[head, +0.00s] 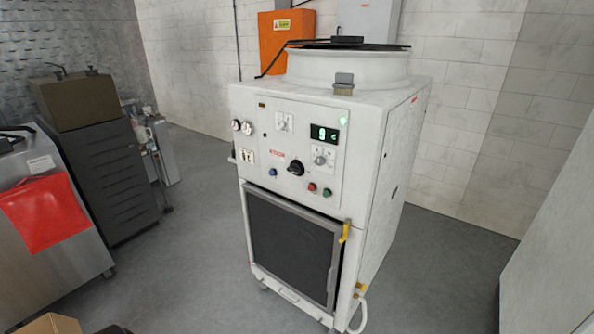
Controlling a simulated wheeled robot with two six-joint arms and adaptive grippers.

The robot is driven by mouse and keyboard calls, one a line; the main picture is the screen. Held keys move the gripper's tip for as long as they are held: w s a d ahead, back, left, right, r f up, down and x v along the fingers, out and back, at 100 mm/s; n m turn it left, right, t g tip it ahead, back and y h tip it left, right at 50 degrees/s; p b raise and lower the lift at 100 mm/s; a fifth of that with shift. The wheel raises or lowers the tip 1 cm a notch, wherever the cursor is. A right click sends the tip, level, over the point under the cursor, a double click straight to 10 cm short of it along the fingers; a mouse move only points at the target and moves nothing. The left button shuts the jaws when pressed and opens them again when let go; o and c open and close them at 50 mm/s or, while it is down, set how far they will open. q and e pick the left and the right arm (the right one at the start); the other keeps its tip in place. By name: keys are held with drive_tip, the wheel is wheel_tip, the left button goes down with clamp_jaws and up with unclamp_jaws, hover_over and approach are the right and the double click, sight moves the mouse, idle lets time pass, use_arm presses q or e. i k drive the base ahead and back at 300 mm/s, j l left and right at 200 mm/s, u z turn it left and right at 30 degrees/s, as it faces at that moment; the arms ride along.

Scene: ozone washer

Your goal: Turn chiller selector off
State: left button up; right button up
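The chiller (375,175) is a white cabinet in the middle of the head view, turned slightly so its front and right side show. Its front panel holds a large black rotary selector (296,168) at lower middle; I cannot read its markings or tell its exact position. A lit display (323,134) shows green digits, and a green light (343,121) glows above it. Neither gripper is in view.
The grey floor (200,235) in front of the chiller is clear. A dark drawer cabinet (105,185) and a steel unit with a red cloth-like item (45,213) stand at the left. A pale panel (555,235) stands at the right. A cardboard box (50,324) shows at lower left.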

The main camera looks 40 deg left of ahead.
sight(295, 168)
drive_tip(key=i+j, duration=0.1)
drive_tip(key=i+j+u, duration=0.1)
drive_tip(key=u, duration=0.3)
drive_tip(key=i+u, duration=0.1)
drive_tip(key=u, duration=0.3)
drive_tip(key=i+u, duration=0.1)
drive_tip(key=u, duration=0.3)
